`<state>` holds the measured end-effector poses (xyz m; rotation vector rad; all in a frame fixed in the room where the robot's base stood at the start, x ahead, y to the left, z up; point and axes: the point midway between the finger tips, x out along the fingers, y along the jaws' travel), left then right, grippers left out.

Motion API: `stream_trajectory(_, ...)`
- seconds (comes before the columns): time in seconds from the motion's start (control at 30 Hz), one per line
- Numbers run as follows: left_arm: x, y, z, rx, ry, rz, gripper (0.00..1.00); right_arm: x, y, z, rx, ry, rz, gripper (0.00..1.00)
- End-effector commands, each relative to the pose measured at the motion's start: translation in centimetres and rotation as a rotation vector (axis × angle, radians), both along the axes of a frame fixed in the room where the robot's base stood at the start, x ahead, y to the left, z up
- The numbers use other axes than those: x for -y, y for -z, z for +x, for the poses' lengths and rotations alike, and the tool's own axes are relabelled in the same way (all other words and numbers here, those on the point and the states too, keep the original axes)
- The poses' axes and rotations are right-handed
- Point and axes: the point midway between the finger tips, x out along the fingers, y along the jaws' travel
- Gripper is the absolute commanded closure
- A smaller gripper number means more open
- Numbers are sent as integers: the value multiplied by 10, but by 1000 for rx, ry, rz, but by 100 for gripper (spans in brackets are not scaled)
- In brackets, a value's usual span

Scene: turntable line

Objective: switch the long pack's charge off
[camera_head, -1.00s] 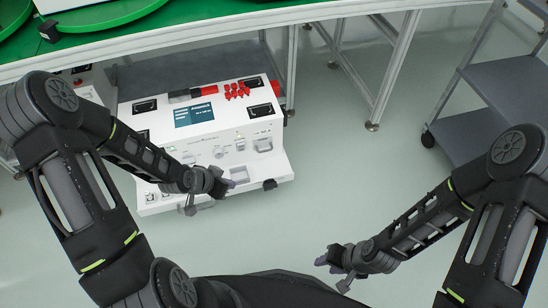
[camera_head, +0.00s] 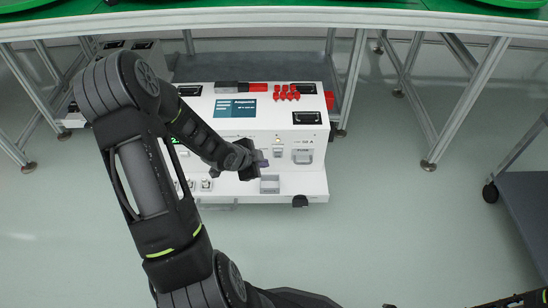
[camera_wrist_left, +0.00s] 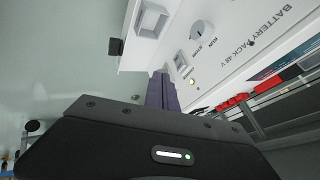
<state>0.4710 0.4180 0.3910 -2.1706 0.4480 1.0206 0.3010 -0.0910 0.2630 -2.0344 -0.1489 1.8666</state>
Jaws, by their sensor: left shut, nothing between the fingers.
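The long pack (camera_head: 215,125) is a wide white unit with a small screen, low under the green-topped bench. In the left wrist view its face (camera_wrist_left: 235,55) reads "BATTERY PACK 48 V" and carries a round knob (camera_wrist_left: 202,30), a small square switch (camera_wrist_left: 181,62) and a lit yellowish lamp (camera_wrist_left: 193,82). I cannot tell which control is the charge switch. My left gripper (camera_head: 260,162) is shut and empty in front of the face; its purple fingertips (camera_wrist_left: 162,88) are near the small switch, contact unclear. It hides part of the face in the head view.
Red connectors (camera_head: 287,92) stand on the pack's top. A grey block (camera_head: 270,184) sits on its lower front ledge. The bench edge (camera_head: 270,28) runs overhead, with metal legs (camera_head: 352,80) beside the pack. A grey cart (camera_head: 530,205) stands right. The floor in front is clear.

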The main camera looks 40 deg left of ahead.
Motion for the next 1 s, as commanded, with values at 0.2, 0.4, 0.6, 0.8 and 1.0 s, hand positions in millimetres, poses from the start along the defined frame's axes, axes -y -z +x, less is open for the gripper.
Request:
stream_trajectory(0.2, 1, 16, 10, 0, 0, -2, 100, 0, 13, 1, 4, 3, -1, 64)
stream_trajectory(0.4, 2, 44, 31, 0, 1, -3, 100, -1, 34, 4, 11, 6, -2, 64)
stream_trajectory(0.6, 3, 76, 57, 1, 1, -2, 100, -1, 57, 8, 21, 11, -5, 64)
stream_trajectory(0.8, -13, 76, 81, 1, -4, -1, 100, -1, 62, 10, 26, 14, -4, 64)
stream_trajectory(1.0, -21, 73, 93, -1, -1, -2, 100, -1, 64, 11, 26, 14, -4, 64)
